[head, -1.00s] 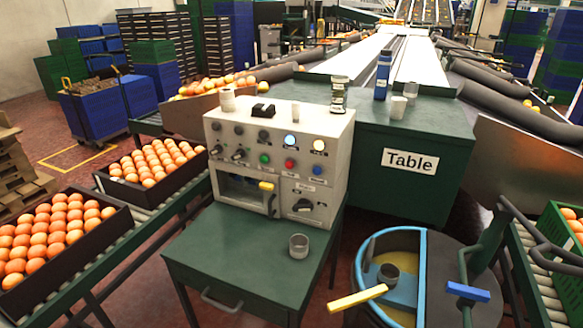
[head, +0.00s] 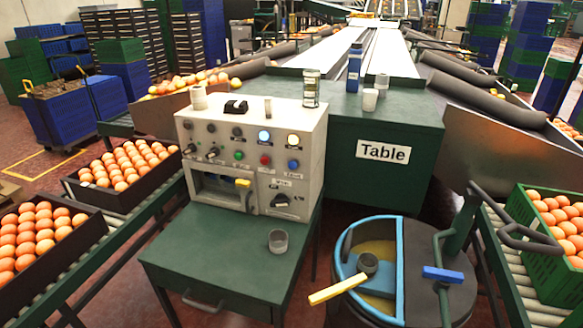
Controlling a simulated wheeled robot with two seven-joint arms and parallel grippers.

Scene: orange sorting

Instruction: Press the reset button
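The beige control box (head: 225,125) stands on the green table at the centre-left of the head view. Its front has a green button (head: 239,154), a red button (head: 265,159) and a blue button (head: 293,163) in a row. The small labels are too blurred to tell surely which one is reset. Above them are a lit bluish-white lamp (head: 264,136) and a lit yellowish lamp (head: 293,139). Lower down are a yellow-handled lever (head: 243,183) and a black rotary knob (head: 281,200). Neither gripper is in view.
A grey cup (head: 278,241) stands on the green table (head: 215,255) before the box. A round drum (head: 345,245) with blue rims and a yellow handle stands to the right. Orange crates (head: 90,235) line the left conveyor. A green crate (head: 530,235) sits on the right.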

